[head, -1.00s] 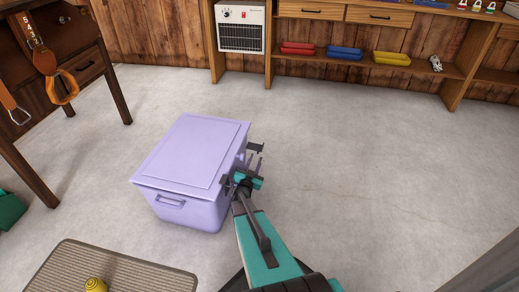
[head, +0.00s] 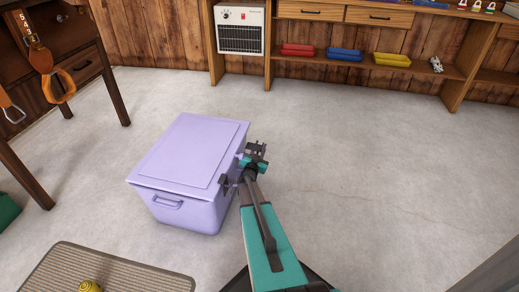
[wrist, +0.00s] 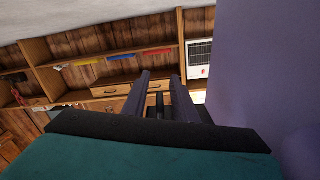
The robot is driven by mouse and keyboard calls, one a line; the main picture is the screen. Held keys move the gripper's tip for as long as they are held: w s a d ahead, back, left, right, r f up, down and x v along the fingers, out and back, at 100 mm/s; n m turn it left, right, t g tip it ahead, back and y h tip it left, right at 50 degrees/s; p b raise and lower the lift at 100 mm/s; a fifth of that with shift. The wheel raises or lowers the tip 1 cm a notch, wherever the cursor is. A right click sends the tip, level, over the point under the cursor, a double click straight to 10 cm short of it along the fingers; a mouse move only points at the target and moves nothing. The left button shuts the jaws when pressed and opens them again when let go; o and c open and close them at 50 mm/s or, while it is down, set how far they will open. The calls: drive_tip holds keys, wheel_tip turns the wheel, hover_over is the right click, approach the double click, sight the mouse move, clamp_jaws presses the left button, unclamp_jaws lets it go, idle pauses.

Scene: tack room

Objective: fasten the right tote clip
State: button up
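The lavender tote (head: 185,155) stands on the floor with its lid on. It also fills the right side of the wrist view (wrist: 258,70). A dark clip (head: 224,184) sticks out from its right side near the front corner. Farther back on that side, dark parts overlap with my gripper (head: 257,152), and I cannot tell clip from finger there. My gripper is beside the tote's right side, pointing toward the back. In the wrist view my gripper's (wrist: 161,76) two fingers stand apart with a gap between them. Whether any clip is fastened is not clear.
A ribbed mat (head: 125,272) lies in front of the tote. A wooden table (head: 108,85) with hanging tack stands at left. A heater (head: 240,28) and a shelf with red, blue and yellow trays (head: 391,60) line the back wall. The floor at right is clear.

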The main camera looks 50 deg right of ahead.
clamp_jaws()
drive_tip(key=shift+s+d, duration=0.1)
drive_tip(key=shift+s, duration=0.05)
idle(1.3)
